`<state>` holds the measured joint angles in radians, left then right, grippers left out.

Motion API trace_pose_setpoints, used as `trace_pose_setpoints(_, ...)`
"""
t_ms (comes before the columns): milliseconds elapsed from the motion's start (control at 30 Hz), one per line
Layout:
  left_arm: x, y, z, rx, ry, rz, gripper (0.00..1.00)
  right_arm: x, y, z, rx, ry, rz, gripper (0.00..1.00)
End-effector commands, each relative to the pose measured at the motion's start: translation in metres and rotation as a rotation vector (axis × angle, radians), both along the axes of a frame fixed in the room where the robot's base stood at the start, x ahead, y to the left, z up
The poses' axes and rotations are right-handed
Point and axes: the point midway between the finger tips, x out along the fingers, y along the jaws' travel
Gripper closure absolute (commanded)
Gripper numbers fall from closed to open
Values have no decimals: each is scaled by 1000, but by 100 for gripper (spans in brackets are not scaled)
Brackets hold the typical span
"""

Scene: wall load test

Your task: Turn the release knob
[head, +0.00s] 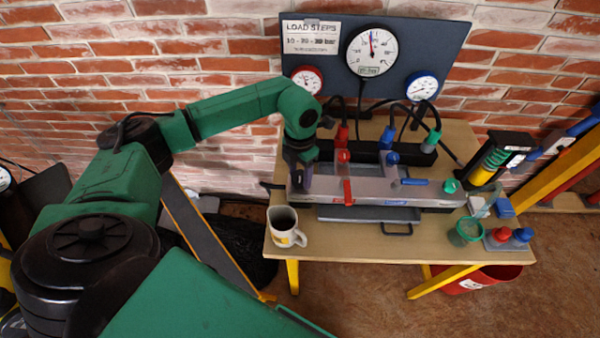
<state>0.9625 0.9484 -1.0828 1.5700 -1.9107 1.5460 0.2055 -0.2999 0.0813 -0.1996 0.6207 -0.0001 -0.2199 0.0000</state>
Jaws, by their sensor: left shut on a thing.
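My left gripper (298,184) reaches down to the left end of the long grey valve block (376,190) on the wooden table. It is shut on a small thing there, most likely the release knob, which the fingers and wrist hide. A red valve handle (347,190) and a blue valve handle (413,182) show further right on the block. A green knob (450,186) sits at its right end. My right gripper is not in view.
A white mug (286,227) stands on the table (340,248) just in front of my left gripper. A gauge panel (440,45) rises behind. A green cup (467,231) and fittings (511,237) stand at the right. The front middle of the tabletop is clear.

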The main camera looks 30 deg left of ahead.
Motion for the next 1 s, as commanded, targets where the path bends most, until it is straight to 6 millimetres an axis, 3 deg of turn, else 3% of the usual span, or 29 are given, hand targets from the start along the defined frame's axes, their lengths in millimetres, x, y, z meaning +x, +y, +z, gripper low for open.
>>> trace_pose_setpoints(433,1,0,0,-2,-3,140,99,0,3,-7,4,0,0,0)
trace_pose_setpoints(1000,1,0,1,-2,-5,652,99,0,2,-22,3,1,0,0)
